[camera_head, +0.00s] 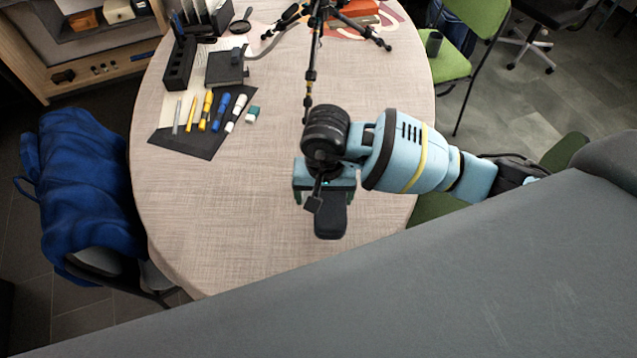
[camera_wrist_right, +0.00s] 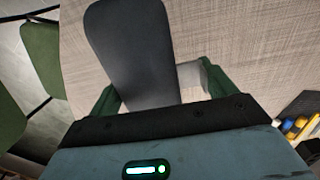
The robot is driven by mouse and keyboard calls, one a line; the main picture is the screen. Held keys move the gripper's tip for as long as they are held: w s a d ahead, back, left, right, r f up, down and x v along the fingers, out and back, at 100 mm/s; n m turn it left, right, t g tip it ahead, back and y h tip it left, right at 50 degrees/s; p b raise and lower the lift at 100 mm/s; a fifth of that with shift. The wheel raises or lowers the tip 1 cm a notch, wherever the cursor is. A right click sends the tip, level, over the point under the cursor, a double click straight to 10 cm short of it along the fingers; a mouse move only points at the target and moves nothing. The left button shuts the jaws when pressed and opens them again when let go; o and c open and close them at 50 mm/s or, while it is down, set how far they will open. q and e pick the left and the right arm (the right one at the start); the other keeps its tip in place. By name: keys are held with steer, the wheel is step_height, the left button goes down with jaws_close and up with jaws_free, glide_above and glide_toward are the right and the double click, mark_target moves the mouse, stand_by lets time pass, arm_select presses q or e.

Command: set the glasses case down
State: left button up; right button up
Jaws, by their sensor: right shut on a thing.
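The glasses case (camera_head: 331,220) is a dark, rounded oblong at the near part of the round table (camera_head: 230,235). It also shows in the right wrist view (camera_wrist_right: 130,50), reaching away from between the green fingers. My right gripper (camera_head: 323,198) is shut on the case and points down at the table. The upper end of the case is hidden behind the gripper. I cannot tell whether the case touches the tabletop. My left gripper is not in view.
A dark mat (camera_head: 200,135) with pens and markers lies to the left. A black tripod (camera_head: 312,70) stands behind my right gripper. The tabletop left of the case is clear.

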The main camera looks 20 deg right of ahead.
steer(key=s, duration=0.7)
steer(key=s+r, duration=0.1)
steer(key=s, duration=0.3)
steer(key=shift+d, duration=0.2)
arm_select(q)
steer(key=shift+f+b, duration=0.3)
arm_select(e)
steer(key=shift+s, duration=0.6)
steer(key=shift+r, duration=0.1)
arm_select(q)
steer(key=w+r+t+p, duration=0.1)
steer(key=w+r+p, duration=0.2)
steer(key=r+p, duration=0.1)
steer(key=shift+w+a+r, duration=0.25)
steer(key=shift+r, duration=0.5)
arm_select(e)
steer(key=w+d+r+n, duration=0.2)
steer(key=w+d+r, duration=0.1)
steer(key=r, duration=0.5)
steer(key=w+d+r+n, duration=0.2)
steer(key=w+d+r, duration=0.2)
steer(key=r, duration=0.4)
steer(key=shift+d, duration=0.15)
